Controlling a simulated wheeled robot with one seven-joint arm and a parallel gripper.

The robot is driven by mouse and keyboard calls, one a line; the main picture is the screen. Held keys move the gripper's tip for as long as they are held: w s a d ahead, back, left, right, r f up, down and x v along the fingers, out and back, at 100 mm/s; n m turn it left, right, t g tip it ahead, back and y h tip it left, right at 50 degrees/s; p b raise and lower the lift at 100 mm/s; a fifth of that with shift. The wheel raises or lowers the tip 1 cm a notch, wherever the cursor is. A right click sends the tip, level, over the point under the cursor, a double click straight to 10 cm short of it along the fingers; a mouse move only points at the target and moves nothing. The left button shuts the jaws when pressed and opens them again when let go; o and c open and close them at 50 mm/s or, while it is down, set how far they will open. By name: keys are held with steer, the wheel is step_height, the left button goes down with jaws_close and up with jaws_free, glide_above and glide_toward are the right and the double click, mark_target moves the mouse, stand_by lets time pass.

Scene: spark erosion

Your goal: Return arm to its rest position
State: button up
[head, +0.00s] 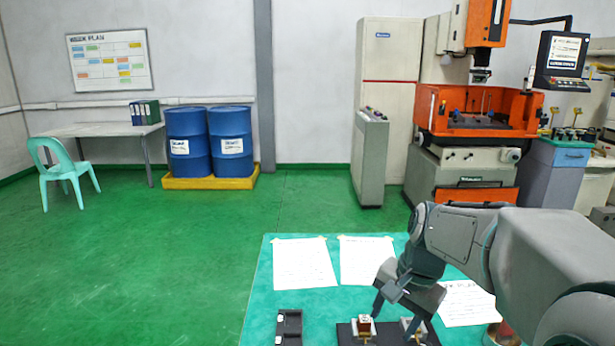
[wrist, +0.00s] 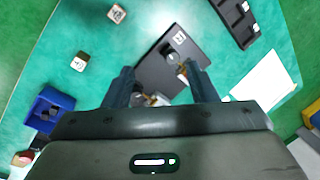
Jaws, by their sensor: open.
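My gripper (head: 398,312) is at the end of my arm, low over the teal table (head: 262,310) and pointing down. Its two fingers are apart, and I see nothing held between them. In the wrist view my gripper (wrist: 160,82) is above a dark plate (wrist: 205,42), with its fingers spread near the plate's edge. The dark plate (head: 387,341) carries a small block with a brown part (head: 364,326) and a second pale block (head: 411,325) close to the fingers. I cannot tell whether a finger touches the second block.
A black slotted holder (head: 289,326) lies left of the plate. Paper sheets (head: 304,263) lie behind. The wrist view shows two small blocks (wrist: 117,13) (wrist: 79,62) and a blue bin (wrist: 48,106).

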steer(key=s+a+f+n+t+h, duration=0.1)
steer(key=s+f+n+h, duration=0.1)
steer(key=s+n, duration=0.5)
steer(key=s+f, duration=0.1)
steer(key=s, duration=0.5)
steer(key=shift+n+t, duration=0.3)
steer(key=shift+n, duration=0.1)
stand_by(0.7)
